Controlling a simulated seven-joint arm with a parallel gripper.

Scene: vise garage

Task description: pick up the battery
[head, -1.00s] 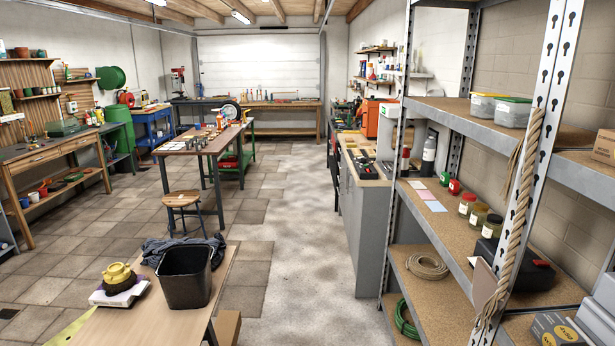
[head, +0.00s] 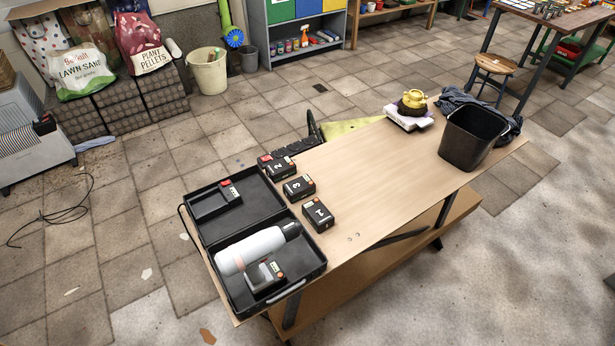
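Black battery blocks with white numbers stand on the wooden table (head: 375,165) in the head view. The battery marked 1 (head: 318,216) is nearest, beside the open case. The battery marked 3 (head: 298,188) and the battery marked 2 (head: 280,169) stand farther back in a rough row. A red and black part shows just left of the battery marked 2; I cannot tell whether it is separate. The open black case (head: 213,262) holds a grey-white tool (head: 256,249) with a black block at its base. A black block with a red part (head: 229,191) lies in the lid. My gripper is not in view.
A black bin (head: 467,137) and a yellow teapot-like object (head: 413,99) on a pale stack stand at the table's far end. The table middle is clear. A stool (head: 493,67), a cream bucket (head: 207,72) and a cable (head: 62,215) are on the floor around.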

